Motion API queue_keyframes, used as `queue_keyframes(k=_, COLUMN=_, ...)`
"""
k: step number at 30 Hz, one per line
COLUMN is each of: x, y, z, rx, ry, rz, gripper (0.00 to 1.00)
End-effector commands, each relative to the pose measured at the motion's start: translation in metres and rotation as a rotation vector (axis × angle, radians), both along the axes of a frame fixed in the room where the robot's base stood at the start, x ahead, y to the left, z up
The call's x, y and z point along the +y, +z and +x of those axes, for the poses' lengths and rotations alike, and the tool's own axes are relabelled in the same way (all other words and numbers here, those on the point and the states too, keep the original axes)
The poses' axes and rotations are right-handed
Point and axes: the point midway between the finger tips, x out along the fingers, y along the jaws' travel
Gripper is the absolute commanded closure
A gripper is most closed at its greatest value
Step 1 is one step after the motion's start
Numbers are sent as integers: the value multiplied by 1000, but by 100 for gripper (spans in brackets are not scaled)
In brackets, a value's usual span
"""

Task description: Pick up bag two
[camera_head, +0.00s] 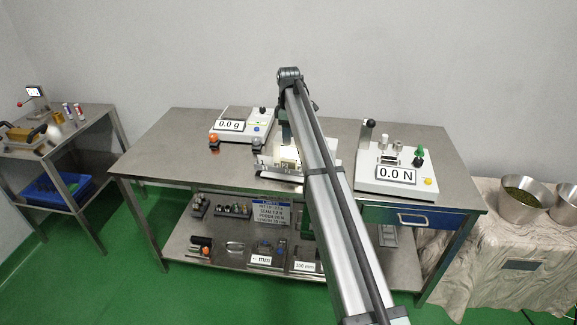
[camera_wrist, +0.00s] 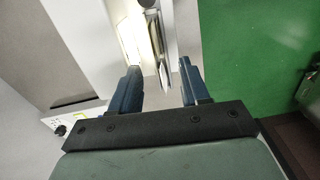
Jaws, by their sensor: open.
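Thin, pale, upright pieces (camera_wrist: 161,48), seen edge-on, show in line with this gap and look like tea bags. I cannot tell which of them is bag two, or whether the fingers touch any. In the head view my gripper (camera_head: 285,133) points down over the white unit (camera_head: 265,159) in the middle of the steel table. My arm hides much of that unit and whatever stands in it.
A scale reading 0.0 g (camera_head: 243,124) stands left of the unit. A force tester reading 0.0 N (camera_head: 396,184) stands to the right. The steel table (camera_head: 165,160) is bare at its left end. Steel bowls (camera_head: 527,190) stand on the cloth-covered table at far right.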

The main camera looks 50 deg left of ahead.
Motion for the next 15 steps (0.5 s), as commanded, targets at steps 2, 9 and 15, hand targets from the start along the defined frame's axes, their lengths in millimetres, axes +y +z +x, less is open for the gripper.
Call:
queue_keyframes(k=2, x=-1, y=-13, z=0, rx=1, ry=-1, rz=-1, gripper=54)
queue_keyframes(k=9, x=0, y=-53, z=0, rx=0, ry=-2, rz=0, gripper=54)
queue_keyframes(k=15, x=1, y=-68, z=0, rx=-1, ry=-2, rz=1, gripper=54)
